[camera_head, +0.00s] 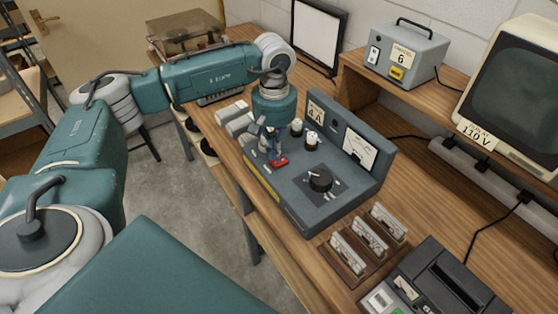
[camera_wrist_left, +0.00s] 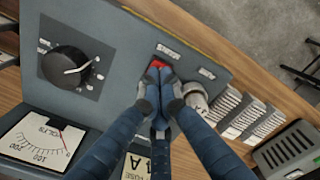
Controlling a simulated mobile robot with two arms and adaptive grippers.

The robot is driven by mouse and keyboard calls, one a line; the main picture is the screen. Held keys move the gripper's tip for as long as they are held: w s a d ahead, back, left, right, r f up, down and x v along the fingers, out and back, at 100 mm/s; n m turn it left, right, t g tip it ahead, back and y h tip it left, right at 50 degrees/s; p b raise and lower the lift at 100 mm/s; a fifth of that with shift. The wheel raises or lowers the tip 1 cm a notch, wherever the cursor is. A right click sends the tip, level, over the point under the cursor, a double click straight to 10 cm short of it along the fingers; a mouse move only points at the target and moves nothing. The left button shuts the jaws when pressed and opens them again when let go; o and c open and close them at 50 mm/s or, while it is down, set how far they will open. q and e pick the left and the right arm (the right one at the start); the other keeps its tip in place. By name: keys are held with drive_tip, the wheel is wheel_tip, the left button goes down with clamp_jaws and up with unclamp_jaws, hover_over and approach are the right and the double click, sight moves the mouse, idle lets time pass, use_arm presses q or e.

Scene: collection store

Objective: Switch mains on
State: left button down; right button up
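The grey control unit (camera_head: 300,200) stands on the wooden bench, with a red switch (camera_head: 279,162) near its front left corner. The red switch also shows in the wrist view (camera_wrist_left: 157,63), under a small label. My left gripper (camera_head: 270,150) points down over it. In the wrist view its fingertips (camera_wrist_left: 160,80) are together, right at the red switch, and partly cover it. Nothing is seen held between them. Whether they touch the switch, and its exact position, I cannot tell. My right gripper is not in view.
The unit also has a black rotary knob (camera_head: 320,180), white-topped posts (camera_head: 311,140) and a volt meter (camera_head: 358,150). A card rack (camera_head: 345,257) and a dark device (camera_head: 435,285) stand at the right front. A grey box (camera_head: 405,55) and a monitor (camera_head: 515,85) stand behind.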

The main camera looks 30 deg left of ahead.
sight(275, 163)
use_arm(q)
drive_tip(key=shift+f+b, duration=0.65)
drive_tip(key=shift+f, duration=0.15)
drive_tip(key=shift+s+f+b, duration=0.1)
drive_tip(key=shift+f+b, duration=0.2)
drive_tip(key=shift+f, duration=0.1)
idle(0.4)
drive_tip(key=shift+r, duration=0.1)
drive_tip(key=shift+r+p, duration=0.55)
drive_tip(key=shift+r, duration=0.2)
drive_tip(key=shift+r+p, duration=1.45)
drive_tip(key=shift+r, duration=1.3)
drive_tip(key=shift+f, duration=0.1)
